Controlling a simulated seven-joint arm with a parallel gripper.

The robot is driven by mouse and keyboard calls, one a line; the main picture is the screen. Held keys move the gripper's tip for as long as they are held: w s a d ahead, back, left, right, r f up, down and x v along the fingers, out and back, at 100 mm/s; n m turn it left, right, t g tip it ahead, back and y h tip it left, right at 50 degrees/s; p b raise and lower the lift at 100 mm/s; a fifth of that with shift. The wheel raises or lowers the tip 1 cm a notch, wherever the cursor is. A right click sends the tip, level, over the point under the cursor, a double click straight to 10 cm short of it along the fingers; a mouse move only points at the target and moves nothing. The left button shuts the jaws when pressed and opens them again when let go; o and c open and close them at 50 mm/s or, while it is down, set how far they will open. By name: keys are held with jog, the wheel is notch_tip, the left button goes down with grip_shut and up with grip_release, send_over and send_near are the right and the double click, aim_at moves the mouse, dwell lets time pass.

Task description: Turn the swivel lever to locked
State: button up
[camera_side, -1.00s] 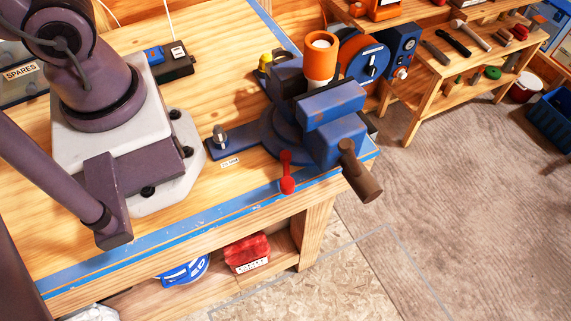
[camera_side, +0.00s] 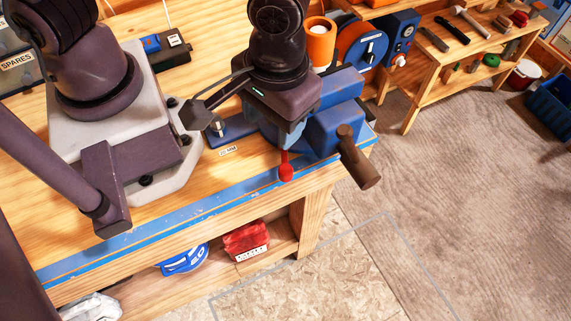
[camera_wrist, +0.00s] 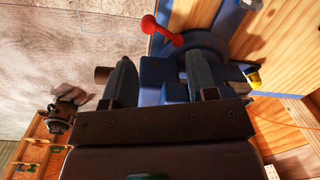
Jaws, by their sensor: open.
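The blue vise (camera_side: 335,130) stands at the bench's front right corner. The swivel lever, a short red bar with a ball end (camera_side: 286,172), points toward the front edge; my gripper hides its upper part. In the wrist view the whole red lever (camera_wrist: 162,31) shows at the top, beyond the fingertips, at the vise's round base. My gripper (camera_side: 274,138) hangs over the vise, above and behind the lever. In the wrist view my gripper (camera_wrist: 160,72) has its two fingers wide apart, with blue vise body (camera_wrist: 153,90) showing between them. The lever is not between the fingers.
The vise's brown handle (camera_side: 358,165) juts out past the bench edge. An orange cylinder (camera_side: 320,45) stands behind the vise. A small knob (camera_side: 217,127) sits on a blue plate left of the vise. The bench front (camera_side: 190,202) has clear room.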

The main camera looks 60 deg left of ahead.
aim_at(286, 169)
jog(key=f+n, duration=0.1)
jog(key=f, duration=0.3)
jog(key=w+f+n, duration=0.1)
jog(key=f+n, duration=0.1)
jog(key=f, duration=0.2)
jog(key=d+f+n, duration=0.1)
jog(key=f, duration=0.4)
jog(key=shift+w+t+h, duration=0.2)
jog(key=shift+t+h, duration=0.1)
